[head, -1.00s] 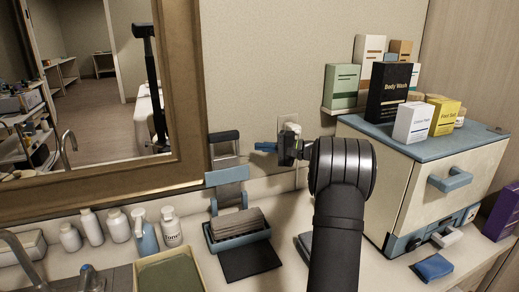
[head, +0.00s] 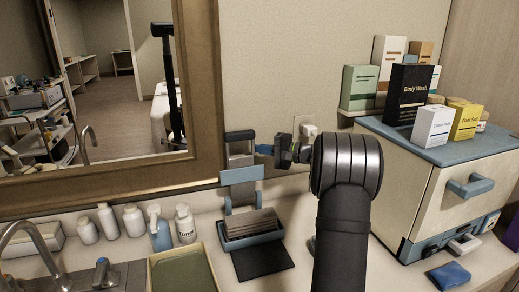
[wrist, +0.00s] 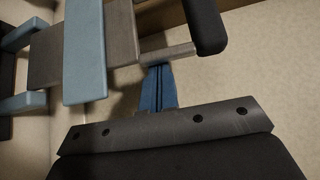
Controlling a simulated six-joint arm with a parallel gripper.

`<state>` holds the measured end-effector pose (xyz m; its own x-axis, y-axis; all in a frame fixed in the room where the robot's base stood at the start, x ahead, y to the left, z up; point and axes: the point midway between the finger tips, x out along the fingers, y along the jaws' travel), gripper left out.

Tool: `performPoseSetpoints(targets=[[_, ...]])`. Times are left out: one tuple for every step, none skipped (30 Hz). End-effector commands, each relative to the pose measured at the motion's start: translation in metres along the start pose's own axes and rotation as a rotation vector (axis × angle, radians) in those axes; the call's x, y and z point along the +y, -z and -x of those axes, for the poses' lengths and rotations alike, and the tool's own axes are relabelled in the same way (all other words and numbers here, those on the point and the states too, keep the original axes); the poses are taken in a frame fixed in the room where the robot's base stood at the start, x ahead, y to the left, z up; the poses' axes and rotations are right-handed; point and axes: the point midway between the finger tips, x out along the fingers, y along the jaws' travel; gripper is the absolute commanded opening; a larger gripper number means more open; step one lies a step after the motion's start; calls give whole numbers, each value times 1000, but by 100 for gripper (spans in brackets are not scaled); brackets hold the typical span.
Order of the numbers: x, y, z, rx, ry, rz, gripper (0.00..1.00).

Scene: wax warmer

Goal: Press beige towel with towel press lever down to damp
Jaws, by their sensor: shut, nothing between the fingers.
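The towel press stands against the wall, with a grey metal upright, a light blue crossbar (head: 241,175) and a dark lever handle (head: 239,135) raised at the top. In the wrist view, the lever handle (wrist: 206,22) and blue crossbar (wrist: 84,50) show at the upper edge. A folded grey-beige towel stack (head: 250,224) sits in the press's blue tray (head: 254,239), below the crossbar. My gripper (head: 263,149) is shut and empty, just right of the lever. In the wrist view, its blue fingers (wrist: 158,85) are together below the handle; whether they touch the lever I cannot tell.
A dark mat (head: 263,261) lies in front of the tray. White bottles (head: 134,221) stand left of it. A cream warmer cabinet (head: 430,190) with boxes on top stands to the right. A mirror hangs behind at left. My arm hides part of the counter.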

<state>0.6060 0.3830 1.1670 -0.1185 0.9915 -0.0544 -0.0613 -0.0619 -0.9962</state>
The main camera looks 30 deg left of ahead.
Motion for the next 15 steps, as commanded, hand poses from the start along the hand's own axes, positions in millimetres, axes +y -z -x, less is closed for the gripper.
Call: performPoseSetpoints(targets=[[0, 0, 0, 0, 0, 0, 0], [0, 0, 0, 0, 0, 0, 0], [0, 0, 0, 0, 0, 0, 0], [0, 0, 0, 0, 0, 0, 0], [0, 0, 0, 0, 1, 1, 0], [0, 0, 0, 0, 2, 2, 0], [0, -1, 1, 0, 4, 5, 0], [0, -1, 1, 0, 6, 8, 0], [0, -2, 2, 1, 11, 13, 0], [0, -3, 3, 1, 15, 18, 0], [0, -4, 4, 1, 20, 25, 0], [0, -6, 5, 1, 28, 35, 0], [0, -7, 7, 2, 36, 44, 0], [0, -9, 8, 2, 46, 55, 0], [1, -12, 10, 1, 59, 72, 0]])
